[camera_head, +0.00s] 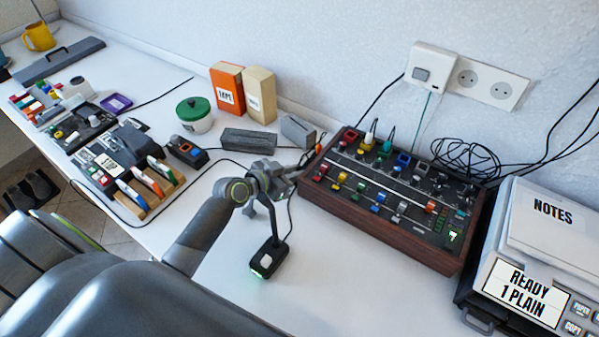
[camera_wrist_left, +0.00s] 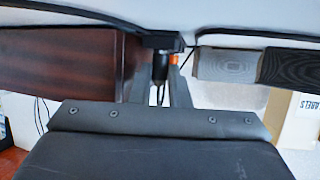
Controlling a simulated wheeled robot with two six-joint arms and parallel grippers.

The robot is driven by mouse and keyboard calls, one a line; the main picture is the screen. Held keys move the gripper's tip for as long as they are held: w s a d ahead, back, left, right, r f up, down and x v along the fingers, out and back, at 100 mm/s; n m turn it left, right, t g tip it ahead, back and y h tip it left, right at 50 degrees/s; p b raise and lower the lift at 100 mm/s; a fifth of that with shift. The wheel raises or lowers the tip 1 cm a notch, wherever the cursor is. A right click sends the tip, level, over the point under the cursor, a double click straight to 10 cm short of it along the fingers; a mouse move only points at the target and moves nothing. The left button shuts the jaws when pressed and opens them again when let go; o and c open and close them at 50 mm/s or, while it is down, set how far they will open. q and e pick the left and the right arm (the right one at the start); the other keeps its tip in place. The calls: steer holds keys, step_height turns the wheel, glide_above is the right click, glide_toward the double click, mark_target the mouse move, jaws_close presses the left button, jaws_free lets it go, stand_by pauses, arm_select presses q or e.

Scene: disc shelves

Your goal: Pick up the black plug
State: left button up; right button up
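My left gripper (camera_head: 303,168) reaches in from the left, low over the table, its fingers pointing right at the left side of the wooden mixer box. In the left wrist view, which looks upside down, a dark plug-like piece (camera_wrist_left: 160,66) with a thin cable lies between the two fingers (camera_wrist_left: 160,82). A small orange part (camera_wrist_left: 173,59) shows beside it. I cannot tell whether the fingers press on it. In the head view the gripper mostly hides this spot; only an orange-tipped piece (camera_head: 320,142) shows near it. My right gripper is not in view.
The mixer (camera_head: 383,243) with coloured knobs stands right of the gripper. A small black device (camera_head: 268,258) with a green light sits in front. Grey blocks (camera_head: 248,141) lie behind. A wall socket (camera_head: 490,84), loose cables (camera_head: 466,158) and a notes machine (camera_head: 545,240) are at right.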

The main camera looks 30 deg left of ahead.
arm_select(q)
jaws_close()
